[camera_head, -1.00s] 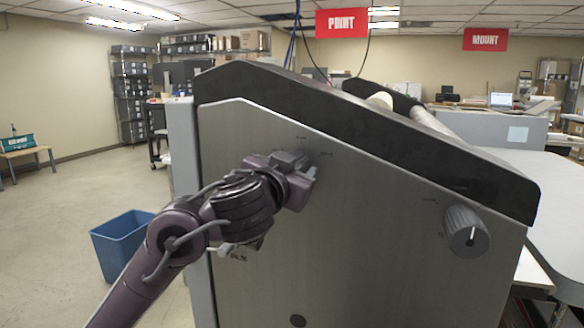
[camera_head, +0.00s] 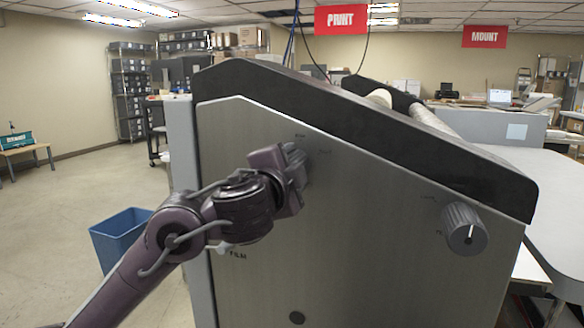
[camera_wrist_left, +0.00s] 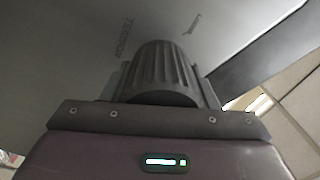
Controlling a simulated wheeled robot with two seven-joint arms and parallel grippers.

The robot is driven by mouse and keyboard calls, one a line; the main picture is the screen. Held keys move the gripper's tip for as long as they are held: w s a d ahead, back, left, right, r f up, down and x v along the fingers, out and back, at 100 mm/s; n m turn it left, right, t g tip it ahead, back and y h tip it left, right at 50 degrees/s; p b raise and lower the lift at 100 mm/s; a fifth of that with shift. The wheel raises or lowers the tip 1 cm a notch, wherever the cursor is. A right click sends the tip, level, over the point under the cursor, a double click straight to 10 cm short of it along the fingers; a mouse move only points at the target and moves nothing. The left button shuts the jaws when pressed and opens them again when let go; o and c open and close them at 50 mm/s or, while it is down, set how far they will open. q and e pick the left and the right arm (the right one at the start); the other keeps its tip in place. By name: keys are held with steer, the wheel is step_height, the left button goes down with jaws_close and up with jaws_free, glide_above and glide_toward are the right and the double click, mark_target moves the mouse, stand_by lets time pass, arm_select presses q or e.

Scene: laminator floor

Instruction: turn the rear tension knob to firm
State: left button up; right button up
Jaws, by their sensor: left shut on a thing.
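The rear tension knob is dark and ribbed. It fills the middle of the left wrist view (camera_wrist_left: 160,72), with gripper fingers on both sides of it and the word TENSION printed on the panel nearby. My left gripper (camera_head: 292,166) is shut on this knob at the upper left of the machine's grey side panel (camera_head: 350,220). In the head view the gripper and wrist hide most of the knob and part of its markings, so I cannot read its setting. My right gripper is out of view.
The laminator's black sloping top edge (camera_head: 400,145) runs above the panel. A blue bin (camera_head: 120,238) stands on the floor at left, behind my left arm. A pale table (camera_head: 565,205) is at the right. The floor at far left is open.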

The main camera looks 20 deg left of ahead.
arm_select(q)
steer(key=shift+m, duration=0.6)
steer(key=shift+f+m, duration=0.1)
steer(key=shift+m, duration=0.5)
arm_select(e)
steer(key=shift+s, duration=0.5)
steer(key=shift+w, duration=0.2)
arm_select(q)
steer(key=o, duration=1)
steer(key=shift+c, duration=0.2)
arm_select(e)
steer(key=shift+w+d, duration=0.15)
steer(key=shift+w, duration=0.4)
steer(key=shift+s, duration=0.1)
